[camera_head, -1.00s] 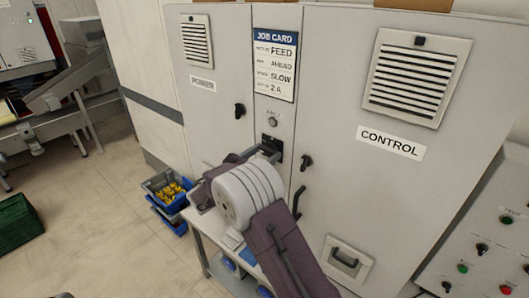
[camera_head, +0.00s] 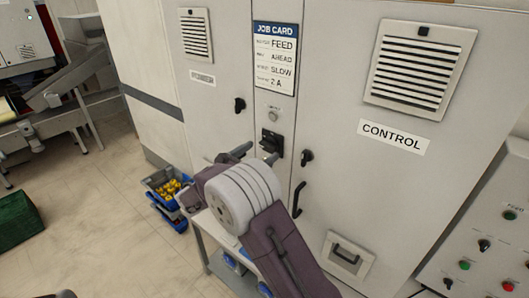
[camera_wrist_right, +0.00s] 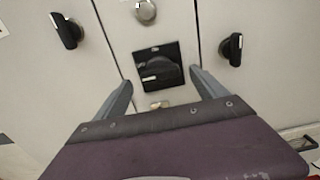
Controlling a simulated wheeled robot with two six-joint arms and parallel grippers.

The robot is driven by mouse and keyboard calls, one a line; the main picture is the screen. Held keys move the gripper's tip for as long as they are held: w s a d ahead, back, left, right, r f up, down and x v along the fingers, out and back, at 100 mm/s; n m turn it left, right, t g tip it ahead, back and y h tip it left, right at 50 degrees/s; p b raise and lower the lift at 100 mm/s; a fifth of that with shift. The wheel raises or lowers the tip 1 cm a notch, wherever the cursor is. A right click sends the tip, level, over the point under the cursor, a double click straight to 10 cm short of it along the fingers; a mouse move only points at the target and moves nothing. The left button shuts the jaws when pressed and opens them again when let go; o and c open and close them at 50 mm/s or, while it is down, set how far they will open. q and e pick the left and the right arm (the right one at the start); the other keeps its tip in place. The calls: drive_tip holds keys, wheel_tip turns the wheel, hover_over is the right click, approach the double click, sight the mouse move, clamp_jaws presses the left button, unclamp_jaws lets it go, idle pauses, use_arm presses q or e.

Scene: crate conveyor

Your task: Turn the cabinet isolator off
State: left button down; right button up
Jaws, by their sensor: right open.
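The cabinet isolator (camera_head: 271,139) is a black square plate with a black rotary handle, on the narrow panel between two grey cabinet doors. In the right wrist view the isolator (camera_wrist_right: 158,66) lies ahead, with its handle roughly horizontal and a pale mark at its left. My right gripper (camera_head: 261,154) is open and empty, just in front of and below the isolator in the head view. In the right wrist view its fingers (camera_wrist_right: 161,78) stand left and right of the isolator's lower part; I see no contact. My left gripper is not in view.
A round lock (camera_head: 273,116) and a job card (camera_head: 275,58) are above the isolator. Black door handles flank it, left (camera_head: 239,104) and right (camera_head: 306,157). Blue bins (camera_head: 158,181) with yellow parts stand lower left. A button panel (camera_head: 487,235) is at right.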

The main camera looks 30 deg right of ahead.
drive_tip(key=b+v, duration=0.1)
drive_tip(key=v, duration=0.5)
idle(0.4)
drive_tip(key=s+d+f+m+g+y, duration=0.45)
drive_tip(key=s+f, duration=0.35)
drive_tip(key=f, duration=0.3)
drive_tip(key=s+a+f+m+g+y+b, duration=0.1)
drive_tip(key=s+a+f+m+y+b, duration=0.1)
drive_tip(key=s+a+f+m+y, duration=0.9)
drive_tip(key=s+f+m+y, duration=0.1)
drive_tip(key=s+f+m, duration=0.1)
drive_tip(key=m, duration=0.5)
drive_tip(key=shift+s+a, duration=0.3)
drive_tip(key=shift+s, duration=0.2)
